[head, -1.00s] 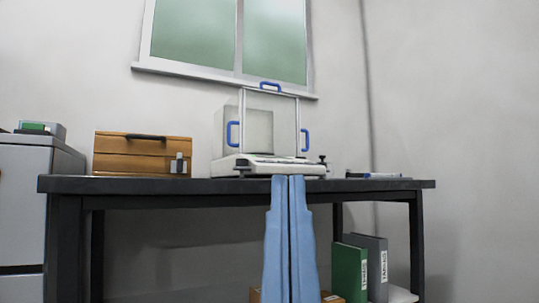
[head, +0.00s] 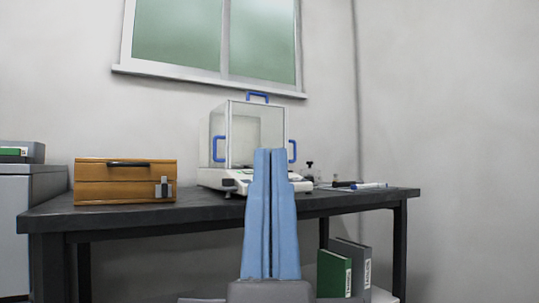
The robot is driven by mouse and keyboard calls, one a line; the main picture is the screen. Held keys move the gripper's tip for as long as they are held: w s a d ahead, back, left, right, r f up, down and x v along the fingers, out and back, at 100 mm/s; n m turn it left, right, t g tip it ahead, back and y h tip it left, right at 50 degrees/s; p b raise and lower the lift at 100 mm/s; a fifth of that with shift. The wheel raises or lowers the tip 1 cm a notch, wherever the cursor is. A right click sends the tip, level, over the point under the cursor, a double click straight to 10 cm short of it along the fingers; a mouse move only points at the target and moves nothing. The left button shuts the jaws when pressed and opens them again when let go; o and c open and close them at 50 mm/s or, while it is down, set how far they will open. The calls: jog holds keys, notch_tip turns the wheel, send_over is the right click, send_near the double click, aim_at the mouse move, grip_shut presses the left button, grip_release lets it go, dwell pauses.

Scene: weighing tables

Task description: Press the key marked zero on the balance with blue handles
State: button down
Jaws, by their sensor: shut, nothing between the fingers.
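The balance (head: 213,178) with blue handles stands on the dark table (head: 110,217), right of its middle. It has a clear glass draft shield (head: 239,120) with a blue handle on top and one on each side. My gripper (head: 269,152) is shut and empty, its two long blue fingers pointing up in front of the balance. The fingers cover the middle of the balance's front, and I cannot make out the key marked zero. I cannot tell from this view how far the fingertips are from the balance.
A wooden box (head: 105,182) with a dark handle stands left of the balance. Pens (head: 368,185) and small dark items lie to its right. A grey cabinet (head: 32,190) is at the far left. Green and grey binders (head: 333,273) stand under the table.

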notch_tip(320, 180, up, 22)
jog(key=p, duration=1.8)
jog(key=shift+f+p, duration=0.25)
jog(key=shift+p, duration=0.1)
